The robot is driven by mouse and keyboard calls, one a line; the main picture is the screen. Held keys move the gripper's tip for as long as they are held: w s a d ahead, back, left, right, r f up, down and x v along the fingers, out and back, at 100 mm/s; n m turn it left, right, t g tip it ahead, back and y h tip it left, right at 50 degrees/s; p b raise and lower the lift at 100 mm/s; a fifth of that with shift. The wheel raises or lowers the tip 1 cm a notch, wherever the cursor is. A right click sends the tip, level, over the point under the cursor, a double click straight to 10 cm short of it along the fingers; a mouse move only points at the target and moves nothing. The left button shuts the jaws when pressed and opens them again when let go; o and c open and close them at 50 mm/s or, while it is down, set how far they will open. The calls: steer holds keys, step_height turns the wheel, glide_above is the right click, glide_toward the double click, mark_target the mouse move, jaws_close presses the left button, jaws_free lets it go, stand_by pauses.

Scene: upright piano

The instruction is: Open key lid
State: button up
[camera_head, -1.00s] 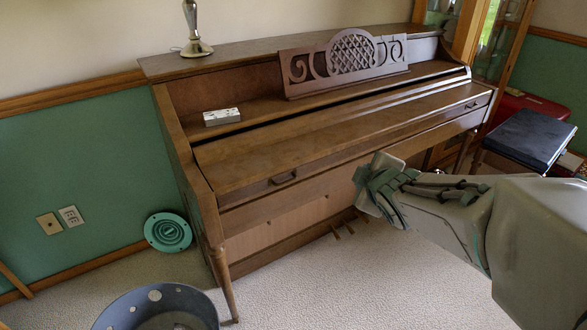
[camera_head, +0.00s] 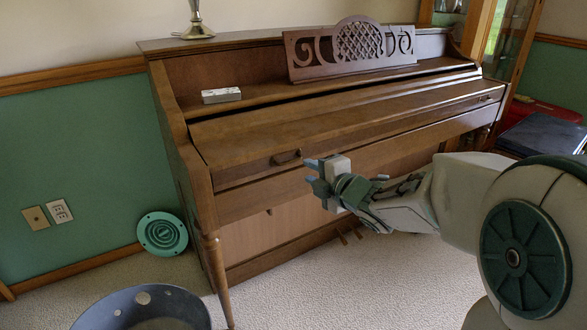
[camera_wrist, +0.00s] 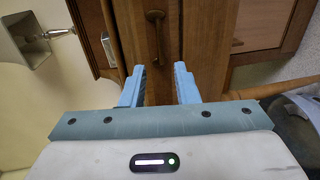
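The brown upright piano stands against the wall with its key lid (camera_head: 350,122) closed over the keys. The lid's front carries a dark handle (camera_head: 287,158) at the left and another handle (camera_head: 484,98) at the right. My gripper (camera_head: 312,172) is just right of the left handle, in front of the lid, in the head view. In the wrist view my gripper (camera_wrist: 160,80) is open, its two blue fingers apart with nothing between them. The left handle (camera_wrist: 156,38) shows ahead of the fingers there, apart from them.
A small white box (camera_head: 221,95) sits on the piano's ledge behind the lid, and a carved music stand (camera_head: 352,48) rises at the back. A metal lamp base (camera_head: 197,30) stands on top. A dark bin (camera_head: 145,308) is at the front left. Carpet (camera_head: 320,290) is free in front.

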mark_target(291, 162)
steer(key=b+x, duration=0.2)
steer(key=x, duration=0.7)
steer(key=shift+a+f, duration=0.1)
jaws_close()
